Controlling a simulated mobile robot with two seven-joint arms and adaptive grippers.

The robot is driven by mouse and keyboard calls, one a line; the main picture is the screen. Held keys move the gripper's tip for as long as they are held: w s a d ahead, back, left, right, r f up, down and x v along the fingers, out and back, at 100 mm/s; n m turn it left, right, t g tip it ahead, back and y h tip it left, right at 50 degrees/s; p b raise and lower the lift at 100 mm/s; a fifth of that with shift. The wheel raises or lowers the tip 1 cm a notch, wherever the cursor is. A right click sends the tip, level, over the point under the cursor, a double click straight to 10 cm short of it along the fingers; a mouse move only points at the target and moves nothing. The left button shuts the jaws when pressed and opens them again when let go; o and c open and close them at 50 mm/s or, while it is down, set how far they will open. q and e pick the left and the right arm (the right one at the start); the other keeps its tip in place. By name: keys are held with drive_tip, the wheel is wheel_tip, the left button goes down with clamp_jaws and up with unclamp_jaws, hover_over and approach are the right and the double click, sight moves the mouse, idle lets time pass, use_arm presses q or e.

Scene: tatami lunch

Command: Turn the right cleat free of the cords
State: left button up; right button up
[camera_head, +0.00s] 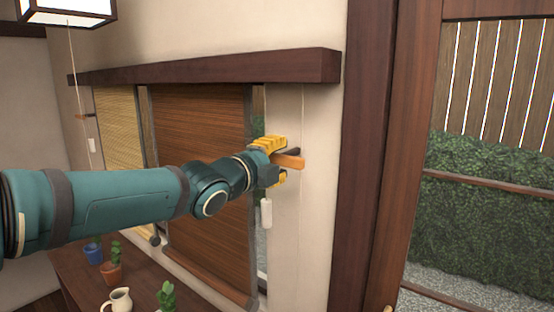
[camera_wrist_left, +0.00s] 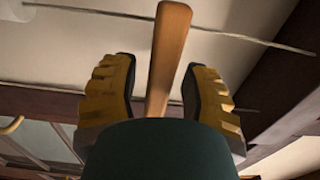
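The right cleat (camera_head: 291,162) is an orange-brown wooden bar on the pale wall strip right of the brown blind. It also shows in the left wrist view (camera_wrist_left: 168,55), running lengthwise between the fingers. My left gripper (camera_head: 277,160) is at the cleat, one yellow finger above and one below. In the wrist view my left gripper (camera_wrist_left: 160,92) is open, with a gap on each side of the bar. A thin cord (camera_head: 302,115) hangs down the wall by the cleat. A cord (camera_wrist_left: 250,40) also crosses behind the bar in the wrist view. My right gripper is not in view.
A white cord pull (camera_head: 266,214) hangs just below my gripper. The brown slatted blind (camera_head: 205,130) lies behind my arm. A table (camera_head: 75,275) with potted plants and a jug (camera_head: 118,300) stands below. A dark wooden post (camera_head: 360,150) rises to the right.

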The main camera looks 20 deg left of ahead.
use_arm(q)
clamp_jaws()
drive_tip(key=shift+n, duration=0.3)
drive_tip(key=n, duration=0.3)
drive_tip(key=shift+r+n, duration=0.1)
drive_tip(key=shift+n, duration=0.2)
drive_tip(key=n+p, duration=0.1)
drive_tip(key=n, duration=0.3)
drive_tip(key=shift+n, duration=0.3)
drive_tip(key=n+p, duration=0.2)
drive_tip(key=n, duration=0.3)
drive_tip(key=shift+r+n+p, duration=0.1)
drive_tip(key=shift+n+p, duration=0.35)
drive_tip(key=shift+n, duration=1.55)
